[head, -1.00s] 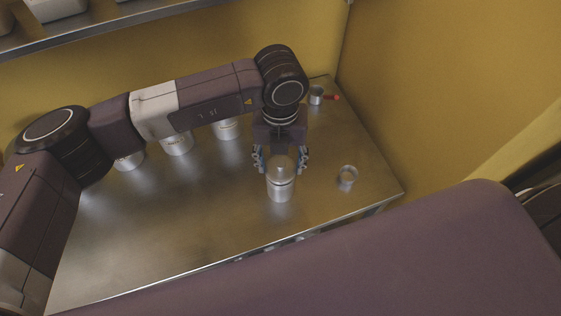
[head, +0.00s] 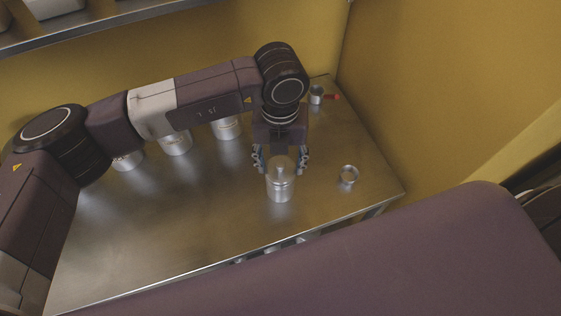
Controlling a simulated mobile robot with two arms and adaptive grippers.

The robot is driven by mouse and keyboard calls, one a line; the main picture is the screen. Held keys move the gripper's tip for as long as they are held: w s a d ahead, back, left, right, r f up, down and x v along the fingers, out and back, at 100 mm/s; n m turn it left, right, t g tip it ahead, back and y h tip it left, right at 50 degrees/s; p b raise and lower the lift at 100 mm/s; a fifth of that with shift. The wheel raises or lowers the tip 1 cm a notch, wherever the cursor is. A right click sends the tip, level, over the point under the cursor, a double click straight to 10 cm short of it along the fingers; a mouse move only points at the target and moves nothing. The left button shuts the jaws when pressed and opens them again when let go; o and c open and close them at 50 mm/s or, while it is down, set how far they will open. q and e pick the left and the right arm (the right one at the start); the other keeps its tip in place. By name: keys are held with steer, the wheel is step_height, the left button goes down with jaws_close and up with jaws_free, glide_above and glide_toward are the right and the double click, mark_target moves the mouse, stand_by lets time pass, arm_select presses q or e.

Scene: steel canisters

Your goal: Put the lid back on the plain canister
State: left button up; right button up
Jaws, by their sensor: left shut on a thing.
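The plain steel canister (head: 279,191) stands upright near the front edge of the metal table. My left gripper (head: 281,162) points down over it, with one finger on each side of the canister's top. It is shut on the shiny lid (head: 281,168), which is at the canister's mouth. I cannot tell from this angle whether the lid is fully seated. My right gripper is out of view.
Several other steel canisters (head: 228,129) stand in a row at the back, partly behind my left arm. A small cup with a red handle (head: 317,95) lies in the far corner. The table's front left (head: 150,235) is clear.

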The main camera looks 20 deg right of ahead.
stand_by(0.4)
arm_select(q)
steer(key=o, duration=1.1)
steer(key=shift+o, duration=0.5)
steer(key=o, duration=0.4)
steer(key=shift+r, duration=0.1)
steer(key=shift+r+p, duration=1.2)
steer(key=shift+r, duration=2.2)
jaws_close()
